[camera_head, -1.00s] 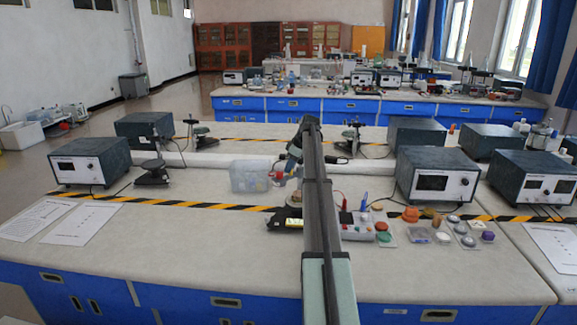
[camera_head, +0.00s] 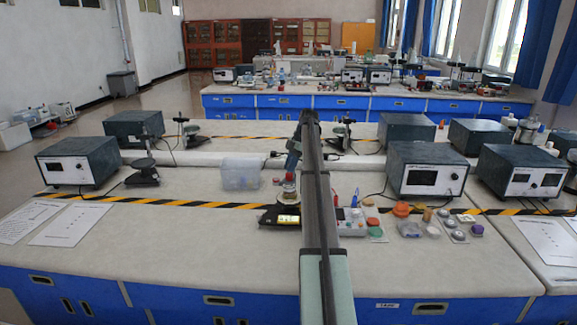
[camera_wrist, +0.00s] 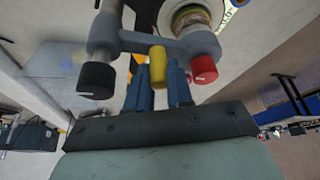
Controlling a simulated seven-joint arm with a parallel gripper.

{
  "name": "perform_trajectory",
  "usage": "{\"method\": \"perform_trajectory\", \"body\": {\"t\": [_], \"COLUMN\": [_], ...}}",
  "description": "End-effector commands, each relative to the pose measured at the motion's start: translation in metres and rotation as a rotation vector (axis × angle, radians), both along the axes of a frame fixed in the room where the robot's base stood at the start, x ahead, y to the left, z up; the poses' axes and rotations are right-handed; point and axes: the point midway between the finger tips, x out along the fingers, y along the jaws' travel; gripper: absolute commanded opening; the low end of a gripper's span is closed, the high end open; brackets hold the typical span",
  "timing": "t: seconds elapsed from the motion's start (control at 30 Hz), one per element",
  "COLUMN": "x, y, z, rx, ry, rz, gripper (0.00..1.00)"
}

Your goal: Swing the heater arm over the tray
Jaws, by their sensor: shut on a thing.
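In the wrist view, my gripper (camera_wrist: 158,80) is shut on a short yellow handle (camera_wrist: 157,68), which sits between its blue fingers. The handle is at a grey-blue bar (camera_wrist: 150,40), which I take for the heater arm. The bar has a black-capped post (camera_wrist: 97,78) at left and a red-capped post (camera_wrist: 203,68) at right. A round pale-rimmed part (camera_wrist: 190,18) lies just beyond the bar. In the head view, my gripper (camera_head: 291,165) is above a low round base (camera_head: 290,205), partly hidden by my arm. I cannot tell which thing is the tray.
A clear plastic box (camera_head: 240,174) stands to the left of my gripper. Coloured small parts (camera_head: 401,209) and a meter box (camera_head: 427,178) stand right. The front left bench is mostly clear.

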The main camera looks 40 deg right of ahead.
Motion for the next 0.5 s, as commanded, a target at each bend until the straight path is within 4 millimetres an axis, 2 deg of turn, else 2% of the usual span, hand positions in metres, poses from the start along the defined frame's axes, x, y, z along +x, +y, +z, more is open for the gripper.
{"method": "perform_trajectory", "body": {"t": [0.5], "x": [-0.0018], "y": [-0.0027], "z": [0.0009], "rx": [-0.001], "ry": [0.002], "rz": [0.036], "gripper": [0.0]}}
